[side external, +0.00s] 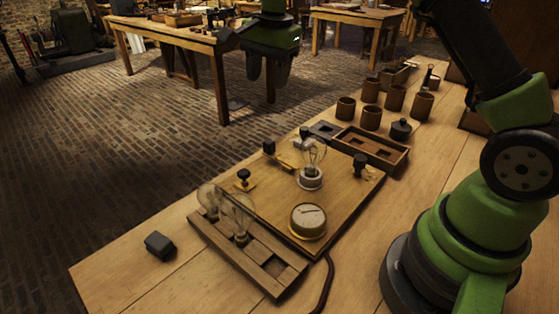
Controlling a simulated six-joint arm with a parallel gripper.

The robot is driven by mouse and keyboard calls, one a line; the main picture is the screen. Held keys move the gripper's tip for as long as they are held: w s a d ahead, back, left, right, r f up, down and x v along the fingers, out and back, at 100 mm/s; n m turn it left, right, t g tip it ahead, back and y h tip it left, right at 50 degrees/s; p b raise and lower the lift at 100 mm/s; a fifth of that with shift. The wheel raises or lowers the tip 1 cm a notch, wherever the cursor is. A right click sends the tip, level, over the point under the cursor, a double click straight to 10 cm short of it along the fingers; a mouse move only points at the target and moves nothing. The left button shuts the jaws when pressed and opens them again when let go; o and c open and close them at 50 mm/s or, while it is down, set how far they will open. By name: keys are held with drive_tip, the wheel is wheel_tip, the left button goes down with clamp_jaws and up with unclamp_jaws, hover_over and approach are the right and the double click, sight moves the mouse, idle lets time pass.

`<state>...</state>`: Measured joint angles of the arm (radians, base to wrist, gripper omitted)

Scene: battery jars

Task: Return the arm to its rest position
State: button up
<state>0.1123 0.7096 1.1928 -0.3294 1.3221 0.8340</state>
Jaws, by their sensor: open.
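My gripper (268,78) hangs in the air at the top middle of the side external view. Its two fingers point down and it is empty. It is above and behind the board, clear of everything on the bench. The wooden board (340,208) lies on the bench with a bulb (313,160) in a round white holder, a round dial meter (307,221) and several black-knobbed parts. Part of my arm is cut off by the top edge.
A wooden rack (270,283) with two bulbs stands at the board's front left. A small black block (159,245) lies on the bench (110,285). A two-slot tray (378,138), several brown jars (371,118) and a dark lidded pot (401,130) stand behind the board.

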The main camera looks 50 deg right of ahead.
drive_tip(key=s+a+r+n+t+y, duration=0.1)
drive_tip(key=s+a+r+n+t, duration=0.35)
drive_tip(key=s+r, duration=0.75)
drive_tip(key=s+a+f+n+t, duration=0.1)
drive_tip(key=s+n, duration=0.5)
drive_tip(key=s, duration=0.8)
wheel_tip(320, 180, down, 2)
drive_tip(key=shift+a+f+n+y, duration=0.1)
drive_tip(key=shift+a+n+y, duration=0.3)
drive_tip(key=shift+a, duration=0.15)
